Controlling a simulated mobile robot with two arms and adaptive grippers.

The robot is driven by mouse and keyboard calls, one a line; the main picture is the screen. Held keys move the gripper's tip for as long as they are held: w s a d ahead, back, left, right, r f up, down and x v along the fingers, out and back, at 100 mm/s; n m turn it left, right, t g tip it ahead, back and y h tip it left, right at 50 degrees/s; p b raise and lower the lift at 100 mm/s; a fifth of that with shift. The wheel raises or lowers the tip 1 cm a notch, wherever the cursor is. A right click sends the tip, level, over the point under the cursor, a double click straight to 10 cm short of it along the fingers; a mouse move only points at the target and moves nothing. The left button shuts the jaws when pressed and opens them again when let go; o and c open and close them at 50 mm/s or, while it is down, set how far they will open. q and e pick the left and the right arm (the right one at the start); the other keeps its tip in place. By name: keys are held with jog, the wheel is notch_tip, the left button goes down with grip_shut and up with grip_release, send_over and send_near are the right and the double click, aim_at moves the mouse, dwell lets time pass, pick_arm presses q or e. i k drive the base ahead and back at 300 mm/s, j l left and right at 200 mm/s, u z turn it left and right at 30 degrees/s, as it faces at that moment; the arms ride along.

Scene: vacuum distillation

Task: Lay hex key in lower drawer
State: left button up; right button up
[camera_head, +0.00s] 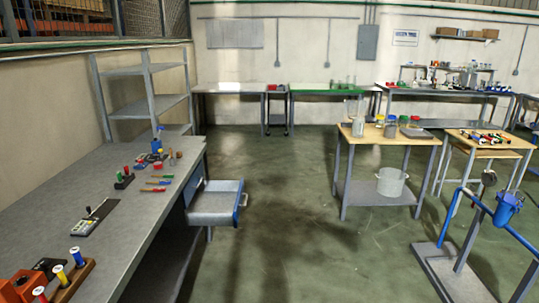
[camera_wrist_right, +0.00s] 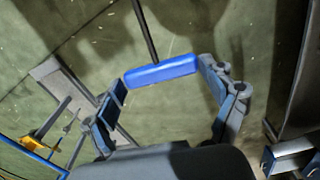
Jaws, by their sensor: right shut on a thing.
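My right gripper (camera_wrist_right: 162,73) shows in the right wrist view, its two fingers closed on the ends of a blue handle. The handle belongs to the hex key (camera_wrist_right: 145,30), whose thin dark shaft runs up out of the top of the view. It is held in the air above the green floor. In the head view an open grey drawer (camera_head: 213,206) with a blue front sticks out from the end of the left workbench. Its visible inside looks empty. Neither gripper shows in the head view, and my left gripper is in no view.
The left workbench (camera_head: 120,192) carries screwdrivers (camera_head: 157,184), spools (camera_head: 77,258) and a meter (camera_head: 92,218). A wooden table (camera_head: 385,136) with jars and a blue clamp stand (camera_head: 508,207) stand right. The floor (camera_head: 300,215) between is clear.

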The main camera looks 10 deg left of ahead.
aim_at(208, 211)
jog(key=i+l+u, duration=0.1)
jog(key=i+u, duration=0.15)
jog(key=i, duration=1.55)
jog(key=i+u, duration=0.4)
jog(key=i+l+u, duration=0.2)
jog(key=i+u, duration=0.25)
jog(key=i+l+u, duration=0.8)
jog(key=i+l, duration=0.05)
